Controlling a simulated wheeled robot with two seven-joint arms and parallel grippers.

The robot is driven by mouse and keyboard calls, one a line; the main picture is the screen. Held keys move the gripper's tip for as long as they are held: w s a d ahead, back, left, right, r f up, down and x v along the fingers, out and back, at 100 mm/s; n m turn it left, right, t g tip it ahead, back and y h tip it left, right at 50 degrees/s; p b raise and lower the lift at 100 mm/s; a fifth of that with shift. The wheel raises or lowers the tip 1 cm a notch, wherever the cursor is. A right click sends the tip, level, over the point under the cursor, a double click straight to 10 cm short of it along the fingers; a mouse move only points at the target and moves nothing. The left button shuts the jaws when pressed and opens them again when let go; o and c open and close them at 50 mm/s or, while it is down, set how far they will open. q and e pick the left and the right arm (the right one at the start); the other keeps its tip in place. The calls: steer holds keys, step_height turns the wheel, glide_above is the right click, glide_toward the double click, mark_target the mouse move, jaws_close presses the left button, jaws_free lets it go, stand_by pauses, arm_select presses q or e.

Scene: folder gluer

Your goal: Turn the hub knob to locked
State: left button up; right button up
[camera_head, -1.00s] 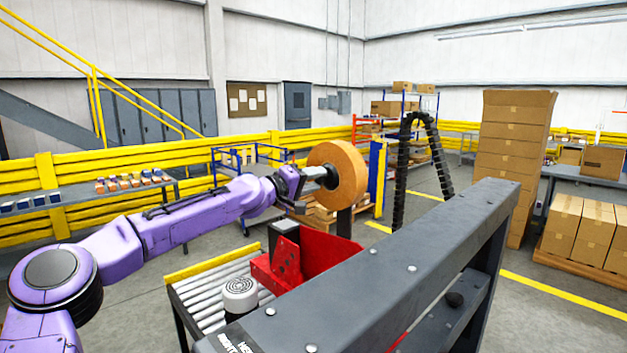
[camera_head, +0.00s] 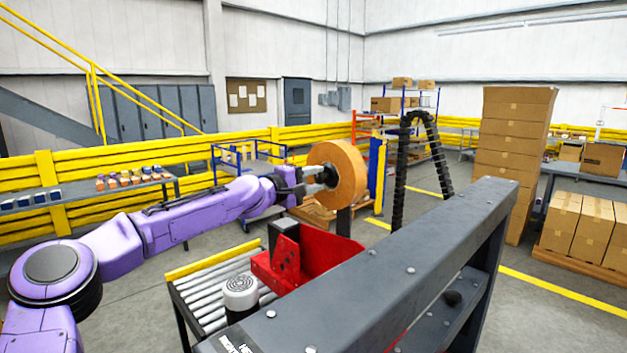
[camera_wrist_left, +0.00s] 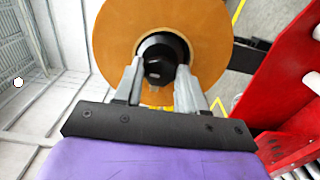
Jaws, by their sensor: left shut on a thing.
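The black hub knob (camera_wrist_left: 160,62) sits at the centre of a large orange-brown roll (camera_head: 347,172). In the left wrist view the roll (camera_wrist_left: 108,50) fills the top middle behind the knob. My left gripper (camera_head: 318,181) reaches the near face of the roll from the left. In the left wrist view its two grey fingers (camera_wrist_left: 160,85) are on either side of the knob, shut on it. In the head view the gripper mostly hides the knob. My right gripper is not in view.
A grey machine beam (camera_head: 400,265) crosses the front right. A roller conveyor (camera_head: 215,290) with a white-topped cylinder (camera_head: 240,290) lies below my left arm.

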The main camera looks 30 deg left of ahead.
arm_select(q)
steer(key=o, duration=1)
steer(key=shift+o, duration=0.2)
steer(key=shift+a, duration=0.1)
steer(key=shift+s+a, duration=0.1)
steer(key=shift+s, duration=0.25)
steer(key=v, duration=1)
steer(key=shift+w, duration=0.1)
